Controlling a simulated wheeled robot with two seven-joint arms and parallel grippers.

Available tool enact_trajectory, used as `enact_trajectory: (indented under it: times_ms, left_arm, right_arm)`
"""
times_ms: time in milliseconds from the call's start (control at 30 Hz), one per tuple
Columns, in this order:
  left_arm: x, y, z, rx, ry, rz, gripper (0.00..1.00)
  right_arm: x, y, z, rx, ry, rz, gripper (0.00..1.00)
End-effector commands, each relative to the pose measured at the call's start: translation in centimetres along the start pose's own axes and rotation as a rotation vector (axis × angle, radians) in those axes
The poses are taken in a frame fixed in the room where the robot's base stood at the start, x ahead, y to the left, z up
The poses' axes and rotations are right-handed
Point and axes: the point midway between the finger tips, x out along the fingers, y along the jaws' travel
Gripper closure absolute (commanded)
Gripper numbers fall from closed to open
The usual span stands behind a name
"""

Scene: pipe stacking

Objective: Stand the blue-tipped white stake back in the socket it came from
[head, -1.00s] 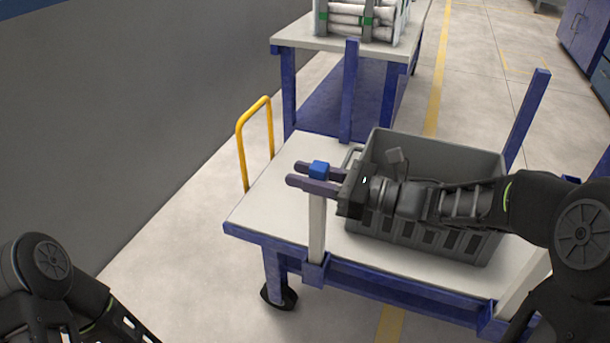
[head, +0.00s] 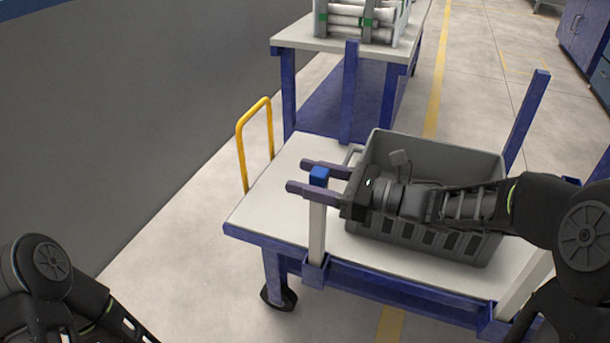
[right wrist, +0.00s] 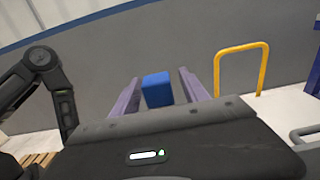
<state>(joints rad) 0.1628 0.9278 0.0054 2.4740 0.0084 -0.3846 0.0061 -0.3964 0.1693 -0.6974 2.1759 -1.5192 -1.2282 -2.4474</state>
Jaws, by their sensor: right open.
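The white stake (head: 317,232) with a blue tip (head: 319,175) stands upright at the cart's near edge. Its foot meets a blue socket (head: 316,270), and the inside of the socket is hidden. My right gripper (head: 308,175) is open at the height of the tip, one finger on each side of it. In the right wrist view the blue tip (right wrist: 157,90) shows between the two spread fingers, with a gap on each side. My left gripper is out of view; only part of my left arm shows at lower left.
A grey crate (head: 435,150) sits on the cart top (head: 270,205), under my right arm. Another white post (head: 525,285) stands at the near right. Blue posts (head: 350,95) rise at the far side. A yellow rail (head: 241,150) is at the left. Behind is a table with white pipes (head: 362,10).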

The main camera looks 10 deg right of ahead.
Motion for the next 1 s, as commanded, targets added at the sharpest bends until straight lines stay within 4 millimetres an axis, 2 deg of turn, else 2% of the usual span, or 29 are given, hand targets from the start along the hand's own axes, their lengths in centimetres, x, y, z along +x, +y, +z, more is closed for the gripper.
enact_trajectory:
  times_ms: [300,433,567,1000]
  left_arm:
    - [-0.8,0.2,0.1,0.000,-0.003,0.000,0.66]
    - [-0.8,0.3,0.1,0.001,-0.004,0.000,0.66]
    - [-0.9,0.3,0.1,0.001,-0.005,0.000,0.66]
    - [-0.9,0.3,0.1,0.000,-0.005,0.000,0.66]
  right_arm:
    - [-5.0,-0.1,0.2,0.000,-0.002,-0.005,0.47]
    - [-6.5,0.0,0.1,0.000,-0.001,-0.002,0.47]
    - [-7.2,0.0,0.1,0.000,-0.001,-0.001,0.47]
    - [-7.1,0.0,0.0,0.000,-0.001,0.000,0.47]
